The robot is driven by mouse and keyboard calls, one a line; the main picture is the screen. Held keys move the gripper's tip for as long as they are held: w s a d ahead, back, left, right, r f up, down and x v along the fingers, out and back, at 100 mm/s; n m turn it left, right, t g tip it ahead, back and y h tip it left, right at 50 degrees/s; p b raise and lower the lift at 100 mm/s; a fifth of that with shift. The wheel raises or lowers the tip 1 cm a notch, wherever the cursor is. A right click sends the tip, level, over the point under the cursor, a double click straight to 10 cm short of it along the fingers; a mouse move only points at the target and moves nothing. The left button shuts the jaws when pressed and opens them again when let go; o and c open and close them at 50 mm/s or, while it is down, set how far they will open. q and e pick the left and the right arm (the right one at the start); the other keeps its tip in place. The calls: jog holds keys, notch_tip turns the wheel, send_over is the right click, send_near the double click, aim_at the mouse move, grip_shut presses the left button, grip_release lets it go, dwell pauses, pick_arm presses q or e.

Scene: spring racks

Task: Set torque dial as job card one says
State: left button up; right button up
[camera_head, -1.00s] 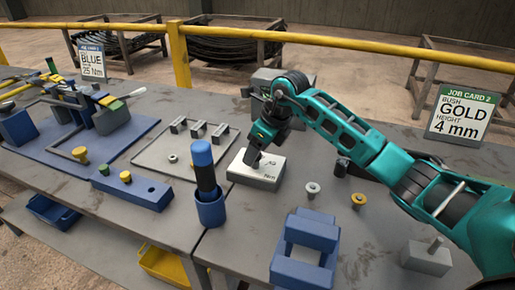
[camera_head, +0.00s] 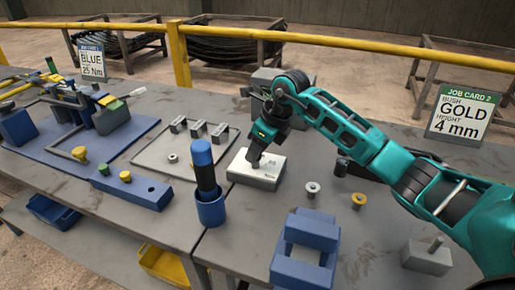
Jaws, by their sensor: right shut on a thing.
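The torque dial box (camera_head: 261,176) is a pale grey block with dark markings too small to read, on the bench at the picture's middle. My right gripper (camera_head: 258,158) points down onto its top and is shut on the dial, which the fingers hide. Job card one (camera_head: 92,62) stands at the back left, with a blue header, and reads BLUE and 25 Nm. My left gripper is not in view.
A blue-handled tool stands in a blue cup (camera_head: 210,208) just in front of the box. A blue block (camera_head: 305,248) and two small bushes (camera_head: 313,188) lie to the right. Job card two (camera_head: 461,116) stands at the back right. A grey tray (camera_head: 150,158) lies left.

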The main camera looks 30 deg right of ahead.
jog(key=shift+w+d+n+g+y+b, duration=0.1)
jog(key=shift+n+g+y+b, duration=0.35)
jog(key=shift+n, duration=0.75)
jog(key=n+b, duration=0.1)
jog(key=n, duration=0.1)
jog(key=n+g+y+b, duration=0.1)
jog(key=n, duration=0.2)
jog(key=shift+w+n+g, duration=0.15)
jog(key=shift+n+g, duration=0.1)
jog(key=shift+n, duration=0.05)
jog(key=shift+n+g+b, duration=0.3)
jog(key=shift+n, duration=0.6)
jog(key=o, duration=1)
jog(key=shift+o, duration=0.2)
jog(key=shift+r, duration=0.1)
jog(key=w+v, duration=0.1)
jog(key=v, duration=1.1)
jog(key=shift+s+d+r, duration=0.15)
jog(key=shift+s+r, duration=0.2)
jog(key=shift+s, duration=0.15)
